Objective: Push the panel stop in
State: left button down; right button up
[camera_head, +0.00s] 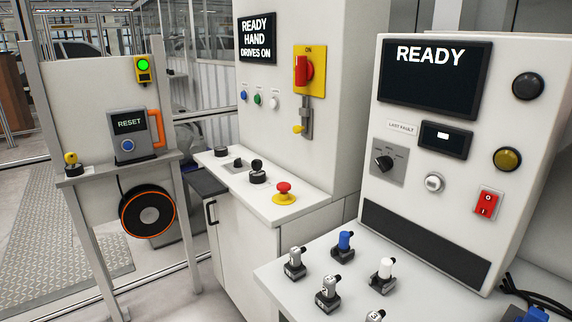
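A red mushroom-head stop button (284,188) on a yellow base sits near the right front corner of the light console ledge (301,210) in the middle of the view. Its red head stands above the yellow base; I cannot tell from this whether it is latched. Nothing touches it or covers it. Neither of my grippers is in view.
A black joystick (257,170) stands left of the stop. Behind are a display (258,37) reading "READY HAND DRIVES ON" and a red rotary switch (304,70) on yellow. A "READY" panel (433,78) and a bench with several small switches stand right. A "RESET" box (128,135) is left.

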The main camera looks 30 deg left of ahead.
aim_at(284, 187)
jog(key=i+j, duration=0.3)
jog(key=j, duration=0.15)
jog(key=i+j, duration=0.25)
jog(key=j, duration=0.2)
jog(key=i+j, duration=0.3)
jog(key=j, duration=0.15)
